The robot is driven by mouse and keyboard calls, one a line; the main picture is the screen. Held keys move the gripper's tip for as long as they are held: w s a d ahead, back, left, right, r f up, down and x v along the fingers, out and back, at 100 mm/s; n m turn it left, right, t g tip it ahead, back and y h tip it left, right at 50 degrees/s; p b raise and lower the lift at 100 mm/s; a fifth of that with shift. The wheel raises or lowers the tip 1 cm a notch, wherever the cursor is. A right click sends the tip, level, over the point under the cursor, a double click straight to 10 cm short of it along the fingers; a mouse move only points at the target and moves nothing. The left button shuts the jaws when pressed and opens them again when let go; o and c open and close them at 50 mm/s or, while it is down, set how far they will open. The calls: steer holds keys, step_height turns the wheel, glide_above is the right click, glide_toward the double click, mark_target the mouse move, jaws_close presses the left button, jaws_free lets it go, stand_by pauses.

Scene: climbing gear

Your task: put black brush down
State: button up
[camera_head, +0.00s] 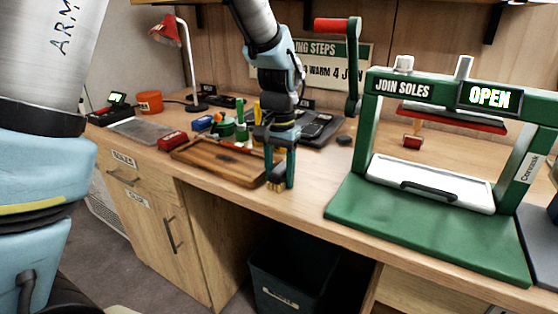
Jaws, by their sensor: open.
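My gripper (280,181) points down at the front edge of the bench, just right of the wooden tray (216,176). Its two teal fingers stand apart, so it is open. A small tan, bristle-like piece (276,187) shows low between the fingertips. It may be part of the black brush, but its handle is hidden or too small to make out. I cannot tell whether this piece touches the bench or a finger.
Behind the tray are several small bottles and tools, a red lamp (168,30) and a dark device (318,128). A dark bin (290,275) stands below. Bare bench lies between tray and press.

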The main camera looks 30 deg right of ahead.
mark_target(281, 168)
steer(key=shift+s+d+r, duration=0.15)
steer(key=shift+s+r, duration=0.15)
step_height(281, 168, up, 12)
steer(key=b, duration=0.1)
steer(key=shift+w+f, duration=0.15)
steer(key=shift+w, duration=0.05)
steer(key=w+a+f+n, duration=0.2)
steer(key=w+a, duration=0.1)
steer(key=a, duration=0.4)
steer(key=w+a+f+n, duration=0.2)
steer(key=a+f, duration=0.1)
steer(key=a, duration=0.3)
steer(key=w+a+f+n, duration=0.2)
steer(key=w+a, duration=0.1)
steer(key=a, duration=0.4)
steer(key=s+a+f+n, duration=0.2)
steer(key=a, duration=0.6)
steer(key=s+a+f+n+t, duration=0.1)
steer(key=s+a+f+n, duration=0.1)
steer(key=a, duration=0.6)
steer(key=shift+s+f+n+t, duration=0.15)
steer(key=shift+f+n+t, duration=0.15)
steer(key=shift+f+n, duration=0.15)
step_height(281, 168, up, 2)
steer(key=shift+r+p, duration=0.15)
steer(key=shift+p, duration=0.85)
